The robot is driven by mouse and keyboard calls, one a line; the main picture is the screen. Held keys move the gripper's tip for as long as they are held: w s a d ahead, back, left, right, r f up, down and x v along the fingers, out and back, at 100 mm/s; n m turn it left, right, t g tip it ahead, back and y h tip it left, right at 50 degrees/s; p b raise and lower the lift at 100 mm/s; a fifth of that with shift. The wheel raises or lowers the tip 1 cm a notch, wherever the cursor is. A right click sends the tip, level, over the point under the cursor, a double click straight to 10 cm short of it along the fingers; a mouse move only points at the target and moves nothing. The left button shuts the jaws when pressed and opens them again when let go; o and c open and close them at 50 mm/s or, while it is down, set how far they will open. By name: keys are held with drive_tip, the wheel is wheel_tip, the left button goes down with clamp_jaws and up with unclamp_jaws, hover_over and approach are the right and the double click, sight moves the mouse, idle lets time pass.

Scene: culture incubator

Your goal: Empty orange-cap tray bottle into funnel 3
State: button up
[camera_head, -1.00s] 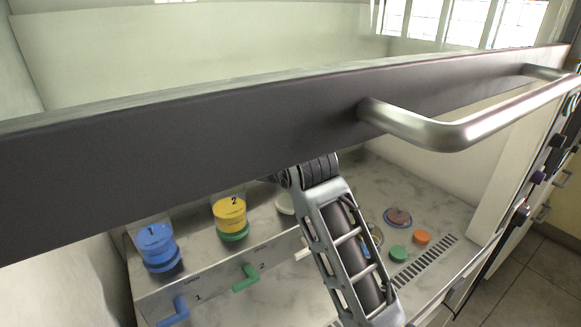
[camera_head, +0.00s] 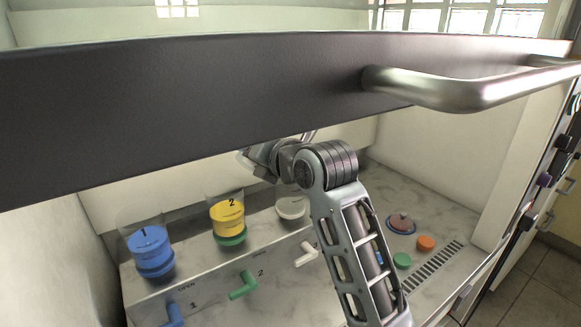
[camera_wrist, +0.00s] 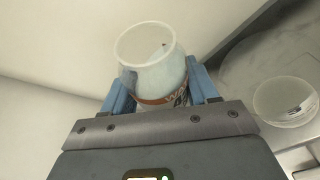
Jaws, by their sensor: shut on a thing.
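My gripper (camera_wrist: 160,92) is shut on a clear bottle (camera_wrist: 165,72), with one blue finger on each side. The bottle has an orange-and-white label, an uncapped round mouth and pale contents. A clear cup-like funnel (camera_wrist: 286,100) stands to the right of the gripper in the wrist view, apart from the bottle. In the head view, the pale funnel (camera_head: 290,208) stands right of yellow funnel 2; its number is not readable. My wrist is above and behind it, partly hidden by the sash. An orange cap (camera_head: 426,242) lies on the worktop at right.
Blue funnel 1 (camera_head: 148,243) and yellow funnel 2 (camera_head: 228,217) stand on a ledge with blue, green (camera_head: 243,285) and white (camera_head: 306,254) valve handles. A green cap (camera_head: 402,261) lies near a vent grille. The dark sash (camera_head: 180,115) with its handle crosses above my arm.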

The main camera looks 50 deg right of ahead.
drive_tip(key=shift+r+m, duration=0.25)
drive_tip(key=shift+m, duration=0.15)
drive_tip(key=shift+a+f+m+t+b, duration=0.1)
drive_tip(key=shift+f+m+t+b, duration=0.35)
drive_tip(key=shift+b, duration=0.75)
drive_tip(key=shift+w+a+r+m+t+y+b, duration=0.1)
drive_tip(key=shift+r+m+t+y+b, duration=0.4)
drive_tip(key=shift+m, duration=0.45)
idle(0.4)
drive_tip(key=shift+f+m+b, duration=0.25)
drive_tip(key=shift+m+b, duration=0.4)
drive_tip(key=shift+m, duration=0.05)
idle(0.6)
drive_tip(key=shift+s+d+r+m+t+b, duration=0.25)
drive_tip(key=shift+d+r+m+t+b, duration=0.25)
drive_tip(key=shift+m, duration=0.3)
idle(0.6)
drive_tip(key=shift+s+d+r+m+t+b, duration=0.15)
drive_tip(key=shift+r+m+t+b, duration=0.5)
drive_tip(key=shift+m, duration=0.75)
idle(1.0)
